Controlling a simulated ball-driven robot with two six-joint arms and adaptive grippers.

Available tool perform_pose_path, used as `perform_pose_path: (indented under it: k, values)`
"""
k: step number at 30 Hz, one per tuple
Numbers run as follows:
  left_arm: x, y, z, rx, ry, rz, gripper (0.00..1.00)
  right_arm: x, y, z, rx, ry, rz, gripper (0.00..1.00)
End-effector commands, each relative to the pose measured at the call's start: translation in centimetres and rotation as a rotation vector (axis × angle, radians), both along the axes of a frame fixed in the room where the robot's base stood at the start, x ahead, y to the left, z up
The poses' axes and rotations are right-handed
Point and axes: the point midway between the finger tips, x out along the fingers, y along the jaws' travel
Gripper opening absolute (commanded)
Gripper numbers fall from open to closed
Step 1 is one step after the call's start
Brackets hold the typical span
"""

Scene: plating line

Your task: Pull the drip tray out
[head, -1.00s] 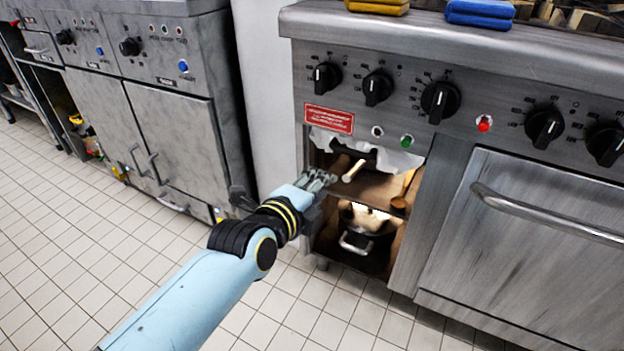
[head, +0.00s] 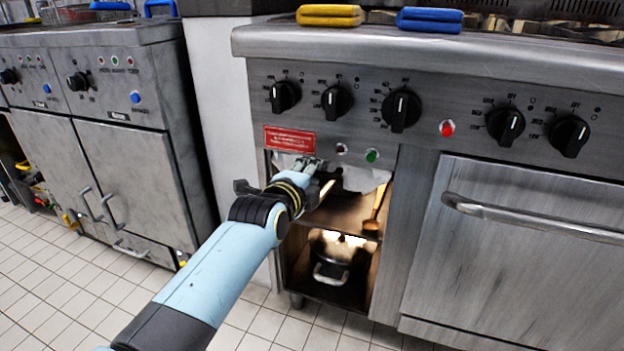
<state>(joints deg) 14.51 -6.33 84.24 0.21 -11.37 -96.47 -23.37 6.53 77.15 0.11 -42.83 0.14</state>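I cannot pick out a drip tray with certainty. The stove has an open two-level compartment under its knobs. A crumpled white cloth (head: 364,180) hangs at the top of the opening, and a wooden-handled utensil (head: 375,212) is on the upper shelf. My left gripper (head: 310,166) is at the upper left of the opening, in front of the cloth and below the red label. Its fingers are small and partly overlap the cloth, so whether they are open or holding anything is unclear. My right gripper is out of view.
A lidded pot (head: 332,262) stands on the compartment's lower level. To the right is an oven door with a bar handle (head: 530,217). A grey cabinet (head: 125,180) with a low handle stands left. Yellow (head: 330,15) and blue (head: 430,20) cloths lie on the stovetop.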

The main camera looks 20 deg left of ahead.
Motion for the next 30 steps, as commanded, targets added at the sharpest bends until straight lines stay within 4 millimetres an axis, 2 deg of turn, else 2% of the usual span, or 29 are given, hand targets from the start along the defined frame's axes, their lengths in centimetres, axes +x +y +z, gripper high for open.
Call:
perform_pose_path:
  k: [9,15,30]
  values:
    - [0.23,0.01,0.0,0.0,0.0,0.0,0.25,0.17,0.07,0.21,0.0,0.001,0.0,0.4]
    - [0.21,0.01,-0.02,0.0,0.0,0.0,0.0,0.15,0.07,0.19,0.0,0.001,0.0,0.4]
    - [0.14,0.28,-0.07,0.001,0.001,0.0,0.0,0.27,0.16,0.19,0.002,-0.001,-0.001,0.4]
